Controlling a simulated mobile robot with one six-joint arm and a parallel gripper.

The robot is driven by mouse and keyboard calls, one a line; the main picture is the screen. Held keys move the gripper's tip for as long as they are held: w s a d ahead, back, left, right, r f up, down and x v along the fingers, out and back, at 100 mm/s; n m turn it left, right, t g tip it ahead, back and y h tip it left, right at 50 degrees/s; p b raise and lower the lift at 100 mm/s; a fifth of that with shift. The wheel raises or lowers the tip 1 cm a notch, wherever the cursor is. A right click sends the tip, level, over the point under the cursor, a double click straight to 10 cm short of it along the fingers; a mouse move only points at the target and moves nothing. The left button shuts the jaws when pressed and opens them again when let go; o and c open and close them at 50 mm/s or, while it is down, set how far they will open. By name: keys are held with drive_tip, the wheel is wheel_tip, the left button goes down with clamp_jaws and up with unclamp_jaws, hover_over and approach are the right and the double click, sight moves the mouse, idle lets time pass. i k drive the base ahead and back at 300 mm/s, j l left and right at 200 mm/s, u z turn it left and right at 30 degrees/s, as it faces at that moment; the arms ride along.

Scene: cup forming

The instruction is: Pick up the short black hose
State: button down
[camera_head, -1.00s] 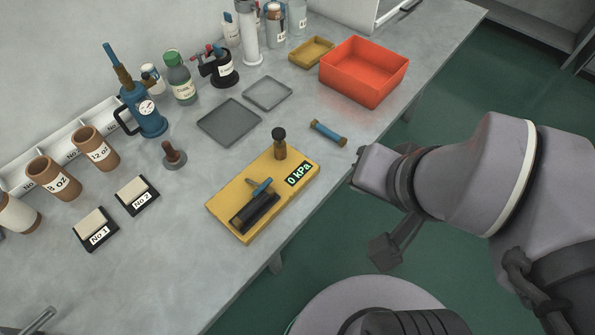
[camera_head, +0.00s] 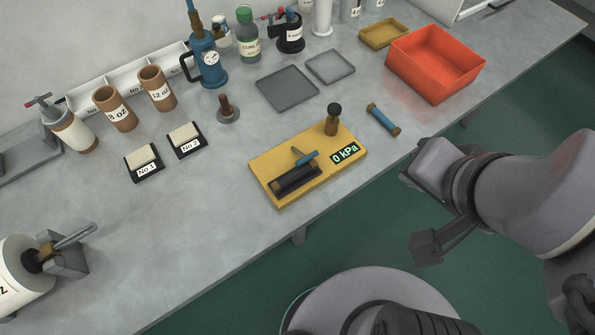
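I cannot pick out a plain short black hose with certainty. A short blue tube with brass-coloured ends (camera_head: 383,120) lies on the grey workbench near its front edge. My gripper (camera_head: 414,162) is at the end of my arm, to the right of the yellow board and just beyond the bench's front edge. It appears apart from the tube and the board. Its fingertips do not show clearly, and I see nothing held.
The board carries a display reading 0 kPa (camera_head: 345,152) and an upright black-topped fitting (camera_head: 332,120). A red bin (camera_head: 435,62), yellow tray (camera_head: 384,33) and grey trays (camera_head: 287,88) stand behind. Brown cups (camera_head: 115,109) and a blue pump (camera_head: 208,62) are left. The front-left bench is mostly clear.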

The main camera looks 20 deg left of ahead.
sight(311, 165)
drive_tip(key=j+u, duration=0.1)
drive_tip(key=u, duration=0.75)
drive_tip(key=i+j+u, duration=0.1)
drive_tip(key=u, duration=0.3)
drive_tip(key=i+u, duration=0.1)
drive_tip(key=u, duration=0.3)
drive_tip(key=j+u, duration=0.1)
drive_tip(key=u, duration=0.35)
drive_tip(key=i, duration=0.05)
